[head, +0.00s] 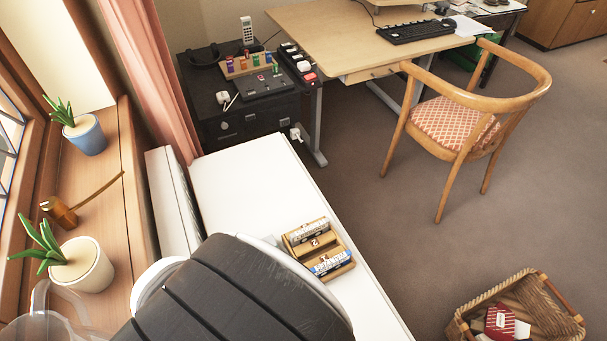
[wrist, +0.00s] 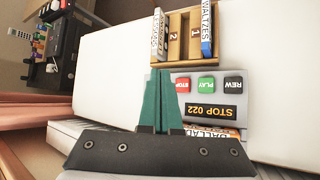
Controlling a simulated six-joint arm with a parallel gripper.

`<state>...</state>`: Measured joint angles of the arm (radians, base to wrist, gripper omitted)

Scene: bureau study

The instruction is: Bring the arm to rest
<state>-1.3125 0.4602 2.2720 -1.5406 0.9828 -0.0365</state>
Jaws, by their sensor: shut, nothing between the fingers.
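My gripper (wrist: 160,75) shows in the wrist view with its two teal fingers together and nothing between them. It is over a grey player (wrist: 205,125) on the white cabinet top, with the fingertips near the wooden rack. The player has red, green and dark buttons and a display reading "STOP 022". An orange-and-white label (wrist: 218,133) shows beyond the display, partly hidden by my gripper.
The wooden rack (wrist: 183,58), numbered 1 and 2, holds a blue-edged case (wrist: 207,35) lettered "WALTZES" and a grey-white case (wrist: 158,35). The white cabinet top (head: 245,180) is clear beyond. Potted plants (head: 85,135) stand on the windowsill; a wicker basket (head: 540,305) is on the floor.

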